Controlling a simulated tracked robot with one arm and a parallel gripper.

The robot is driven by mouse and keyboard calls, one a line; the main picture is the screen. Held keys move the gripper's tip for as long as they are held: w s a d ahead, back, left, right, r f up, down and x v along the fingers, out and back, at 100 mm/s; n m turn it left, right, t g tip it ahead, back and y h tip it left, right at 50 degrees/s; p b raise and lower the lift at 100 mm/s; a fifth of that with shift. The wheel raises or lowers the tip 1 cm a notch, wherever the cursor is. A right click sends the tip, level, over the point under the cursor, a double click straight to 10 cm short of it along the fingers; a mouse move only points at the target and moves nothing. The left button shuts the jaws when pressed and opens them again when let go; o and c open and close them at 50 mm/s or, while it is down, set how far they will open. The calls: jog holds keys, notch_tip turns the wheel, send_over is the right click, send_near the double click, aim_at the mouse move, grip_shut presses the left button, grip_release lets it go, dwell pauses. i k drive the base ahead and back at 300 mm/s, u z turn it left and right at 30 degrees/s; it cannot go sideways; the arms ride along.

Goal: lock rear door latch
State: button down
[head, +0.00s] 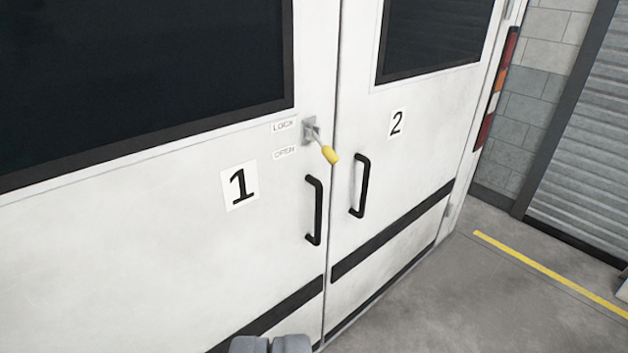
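The rear door latch (317,139) is a small metal plate with a short lever tipped by a yellow knob (330,155). It sits near the edge of the white left door (130,240), and its lever points down and to the right in the picture. A LOCK label (284,126) is at its upper left and an OPEN label (285,153) at its lower left. My gripper (270,344) shows only as grey fingertips at the bottom edge. They are side by side with no clear gap, well below and apart from the latch, and hold nothing visible.
The left door has a black handle (316,210) and a number 1 sign (239,186). The white right door (420,150) has a black handle (360,186) and a number 2 sign (397,123).

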aim_at(330, 154)
jog(key=k, duration=1)
jog(key=z, duration=0.45)
jog(key=i, duration=1.7)
jog(key=u, duration=0.45)
jog(key=i, duration=0.55)
jog(key=u, duration=0.55)
